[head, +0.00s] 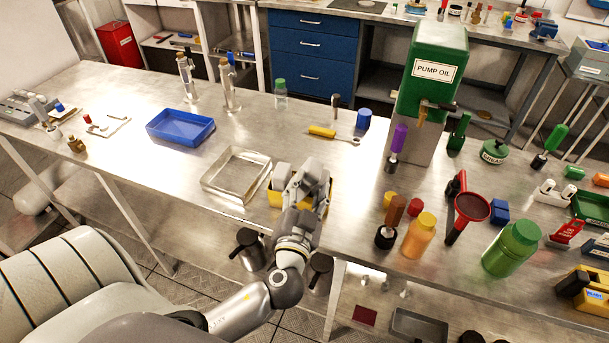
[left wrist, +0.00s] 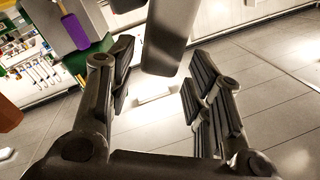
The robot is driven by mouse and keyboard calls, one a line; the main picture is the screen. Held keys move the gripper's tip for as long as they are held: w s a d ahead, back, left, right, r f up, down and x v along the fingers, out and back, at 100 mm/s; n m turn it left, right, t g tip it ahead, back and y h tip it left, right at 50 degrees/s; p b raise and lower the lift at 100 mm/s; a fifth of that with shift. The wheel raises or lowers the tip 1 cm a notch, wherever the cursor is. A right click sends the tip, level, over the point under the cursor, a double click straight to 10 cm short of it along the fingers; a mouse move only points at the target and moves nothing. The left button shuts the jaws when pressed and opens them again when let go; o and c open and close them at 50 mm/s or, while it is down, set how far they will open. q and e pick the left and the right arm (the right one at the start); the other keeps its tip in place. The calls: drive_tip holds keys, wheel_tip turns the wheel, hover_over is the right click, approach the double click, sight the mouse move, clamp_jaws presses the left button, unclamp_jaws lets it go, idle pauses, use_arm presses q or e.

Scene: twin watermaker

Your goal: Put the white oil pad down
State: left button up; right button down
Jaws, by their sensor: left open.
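My left gripper (head: 300,182) is over the front edge of the steel bench, beside the clear shallow tray (head: 208,187). In the left wrist view its fingers (left wrist: 160,90) are apart, with no object visibly clamped between them. A small white flat piece (left wrist: 153,95) shows in the gap beyond the fingers; I cannot tell whether it is the white oil pad. In the head view a yellow item (head: 274,199) shows on the bench behind the gripper, partly hidden by it. I cannot pick out the pad with certainty there. My right gripper is out of view.
A blue tray (head: 180,127) and a yellow-handled tool (head: 322,131) lie farther back. The green pump oil tank (head: 432,75), an orange bottle (head: 419,236), a red funnel (head: 470,206) and a green jar (head: 511,249) stand to the right. Bare bench lies left of the clear tray.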

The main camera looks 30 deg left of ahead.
sight(311, 172)
use_arm(q)
drive_tip(key=shift+w+a, duration=0.25)
drive_tip(key=shift+w, duration=0.25)
drive_tip(key=shift+w+a+r+p, duration=0.1)
drive_tip(key=shift+w+a+p, duration=0.2)
drive_tip(key=shift+w+p, duration=0.3)
drive_tip(key=shift+f+p+x, duration=0.2)
drive_tip(key=shift+p+x, duration=0.25)
drive_tip(key=shift+x, duration=0.45)
drive_tip(key=shift+f+p+x, duration=0.2)
drive_tip(key=shift+p+x, duration=0.25)
drive_tip(key=shift+x, duration=0.5)
drive_tip(key=shift+s+a, duration=0.1)
drive_tip(key=shift+c, duration=0.4)
drive_tip(key=c, duration=0.6)
drive_tip(key=shift+r, duration=0.1)
